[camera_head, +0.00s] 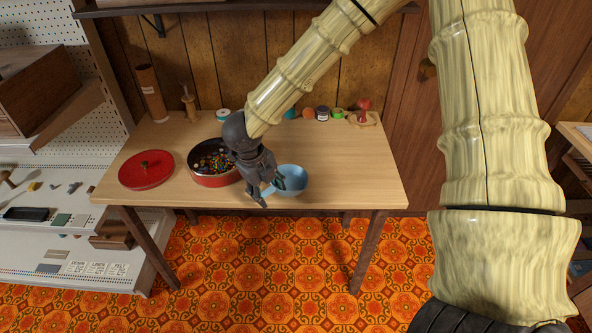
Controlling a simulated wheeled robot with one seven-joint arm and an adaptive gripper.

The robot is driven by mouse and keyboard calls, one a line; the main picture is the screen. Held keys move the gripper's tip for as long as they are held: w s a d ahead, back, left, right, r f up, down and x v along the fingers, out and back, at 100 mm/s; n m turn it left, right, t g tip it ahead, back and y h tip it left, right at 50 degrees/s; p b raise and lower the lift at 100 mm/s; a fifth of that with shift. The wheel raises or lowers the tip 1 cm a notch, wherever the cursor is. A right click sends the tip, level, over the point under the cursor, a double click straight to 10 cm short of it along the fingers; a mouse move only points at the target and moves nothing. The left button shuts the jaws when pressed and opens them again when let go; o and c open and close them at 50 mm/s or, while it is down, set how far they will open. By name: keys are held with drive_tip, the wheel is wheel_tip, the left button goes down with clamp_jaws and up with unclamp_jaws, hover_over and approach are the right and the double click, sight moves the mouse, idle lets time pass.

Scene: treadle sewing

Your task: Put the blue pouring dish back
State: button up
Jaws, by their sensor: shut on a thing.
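The blue pouring dish (292,181) is a small light-blue bowl at the front edge of the wooden table (345,165). It appears upright. My gripper (272,192) is shut on its left side, with dark fingers at the rim. I cannot tell whether the dish rests on the table or is held just above it. The inside of the dish is partly hidden by the fingers. Just left of my gripper stands a round red tin (214,181) full of small multicoloured pieces, partly covered by my wrist.
A red lid (147,170) lies at the table's left. A brown cylinder (151,93), a wooden spindle (189,101) and several spools and small jars (322,113) line the back. A pincushion-like red item (362,105) stands back right. The table's right part is clear.

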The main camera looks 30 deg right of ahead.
sight(289, 172)
drive_tip(key=w+d, duration=0.2)
drive_tip(key=d, duration=0.1)
drive_tip(key=w+d+p, duration=0.1)
drive_tip(key=w+d, duration=0.1)
drive_tip(key=d, duration=0.2)
drive_tip(key=w+d+f+p, duration=0.1)
drive_tip(key=w+d, duration=0.2)
drive_tip(key=shift+d+f, duration=0.1)
drive_tip(key=shift+d, duration=0.25)
drive_tip(key=x, duration=0.3)
drive_tip(key=shift+a+f+p, duration=0.15)
drive_tip(key=shift+a+p, duration=0.15)
drive_tip(key=shift+a, duration=0.05)
drive_tip(key=shift+s+f, duration=0.1)
drive_tip(key=shift+f, duration=0.1)
drive_tip(key=shift+c, duration=0.4)
drive_tip(key=o, duration=1.1)
drive_tip(key=shift+o, duration=0.2)
drive_tip(key=v, duration=1.2)
drive_tip(key=shift+b, duration=0.4)
